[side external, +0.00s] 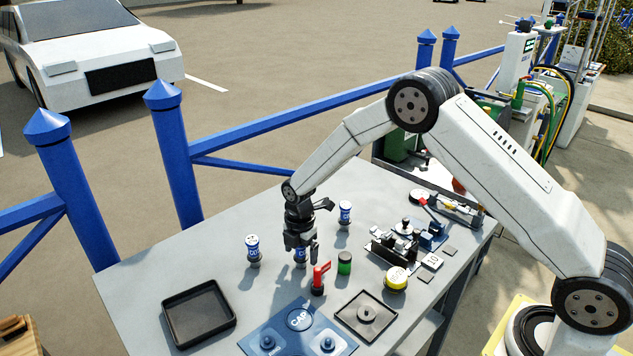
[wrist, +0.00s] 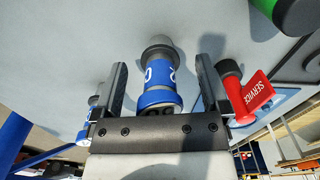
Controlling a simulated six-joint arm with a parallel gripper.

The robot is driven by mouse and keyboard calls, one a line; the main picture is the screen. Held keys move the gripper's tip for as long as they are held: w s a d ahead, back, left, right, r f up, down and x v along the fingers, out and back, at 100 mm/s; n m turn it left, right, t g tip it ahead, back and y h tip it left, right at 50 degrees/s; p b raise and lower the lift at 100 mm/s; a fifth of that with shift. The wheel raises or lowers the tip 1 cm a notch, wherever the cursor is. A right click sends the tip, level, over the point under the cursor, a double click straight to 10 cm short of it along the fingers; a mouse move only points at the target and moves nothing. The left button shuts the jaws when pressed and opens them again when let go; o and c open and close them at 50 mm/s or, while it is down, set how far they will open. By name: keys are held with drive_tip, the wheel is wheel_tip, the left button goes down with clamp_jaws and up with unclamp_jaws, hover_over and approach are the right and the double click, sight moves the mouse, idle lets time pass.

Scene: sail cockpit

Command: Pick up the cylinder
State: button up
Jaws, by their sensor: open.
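A blue-and-white cylinder (wrist: 158,72) with dark ends stands between the two fingers of my gripper (wrist: 162,78) in the wrist view. The fingers are open, with a visible gap on each side of it. In the side view my gripper (side external: 301,248) points down over the table, and the same cylinder (side external: 300,258) is mostly hidden by the fingers. Two similar blue-and-white cylinders stand on the table, one to the left (side external: 253,250) and one behind to the right (side external: 345,214).
A red service-marked valve (side external: 319,279) stands close to my gripper; it also shows in the wrist view (wrist: 245,95). A green-and-black cylinder (side external: 345,263) is to its right.

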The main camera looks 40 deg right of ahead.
drive_tip(key=shift+f, duration=0.1)
idle(0.4)
clamp_jaws()
drive_tip(key=shift+r, duration=0.7)
wheel_tip(320, 180, up, 2)
drive_tip(key=s+r, duration=0.9)
drive_tip(key=s, duration=0.5)
drive_tip(key=shift+d+r, duration=0.3)
drive_tip(key=shift+d, duration=0.1)
